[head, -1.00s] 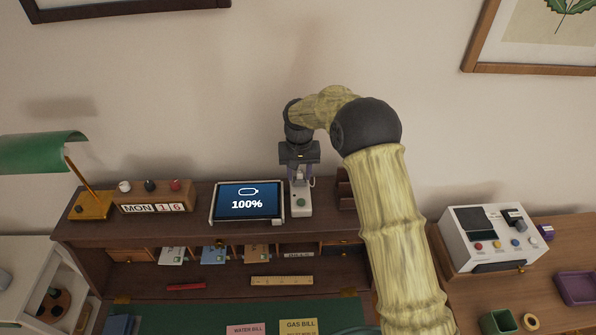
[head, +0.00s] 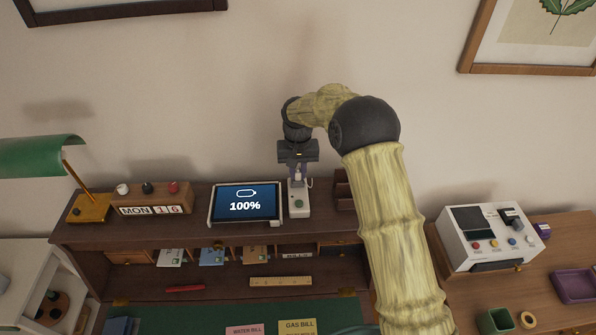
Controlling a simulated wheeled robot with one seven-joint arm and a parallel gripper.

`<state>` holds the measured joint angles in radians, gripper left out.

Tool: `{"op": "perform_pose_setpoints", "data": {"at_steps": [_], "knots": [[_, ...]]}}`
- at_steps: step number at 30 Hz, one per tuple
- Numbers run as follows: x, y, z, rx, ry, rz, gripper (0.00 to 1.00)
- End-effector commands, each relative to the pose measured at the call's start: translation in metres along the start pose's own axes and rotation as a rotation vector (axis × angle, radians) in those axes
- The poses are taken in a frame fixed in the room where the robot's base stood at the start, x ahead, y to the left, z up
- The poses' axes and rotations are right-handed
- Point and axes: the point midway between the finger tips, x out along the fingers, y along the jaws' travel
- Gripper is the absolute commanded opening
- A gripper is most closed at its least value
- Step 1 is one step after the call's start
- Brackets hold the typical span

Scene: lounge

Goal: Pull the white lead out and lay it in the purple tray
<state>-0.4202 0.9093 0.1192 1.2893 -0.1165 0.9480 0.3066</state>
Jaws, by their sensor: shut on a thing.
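The white lead (head: 310,183) shows as a thin white loop beside my fingers, above a small white socket block (head: 299,207) with a green button. My gripper (head: 298,178) points down over the block and is shut on the lead's white end. The fingers hide most of that end, and I cannot tell whether it is clear of the block. A tablet (head: 246,203) reading 100% stands just left of the block. The purple tray (head: 573,286) lies on the lower wooden top at the far right.
My arm crosses the desk's right side. A dark wooden rack (head: 344,188) stands right of the block. A white box with buttons (head: 484,238), a green cup (head: 496,320) and a tape roll (head: 530,320) are near the tray. A calendar and green lamp stand left.

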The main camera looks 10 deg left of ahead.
Motion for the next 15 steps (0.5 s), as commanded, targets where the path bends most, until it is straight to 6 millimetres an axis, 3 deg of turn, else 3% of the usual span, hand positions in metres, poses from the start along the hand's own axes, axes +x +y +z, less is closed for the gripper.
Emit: {"op": "perform_pose_setpoints", "data": {"at_steps": [15], "knots": [[-0.0112,-0.0007,0.0008,-0.001,-0.003,0.000,0.00]]}}
